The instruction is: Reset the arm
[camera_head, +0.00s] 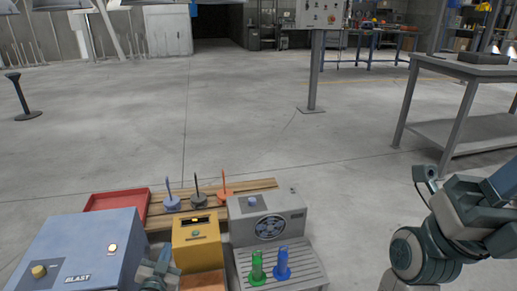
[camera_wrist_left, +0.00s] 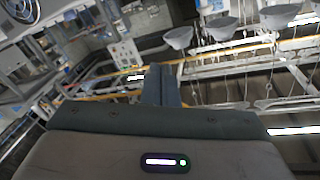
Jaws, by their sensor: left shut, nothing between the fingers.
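My left gripper (camera_head: 158,268) shows at the bottom of the head view, between the blue-grey BLAST box (camera_head: 65,260) and the yellow box (camera_head: 197,245). In the left wrist view its two fingers (camera_wrist_left: 162,78) are together with nothing between them. The wrist view is tilted, with hanging hoods (camera_wrist_left: 225,25) in its upper right. My right arm (camera_head: 430,240) is folded at the right edge of the head view. I cannot make out its gripper.
A metal table (camera_head: 470,70) stands right. The floor beyond is open.

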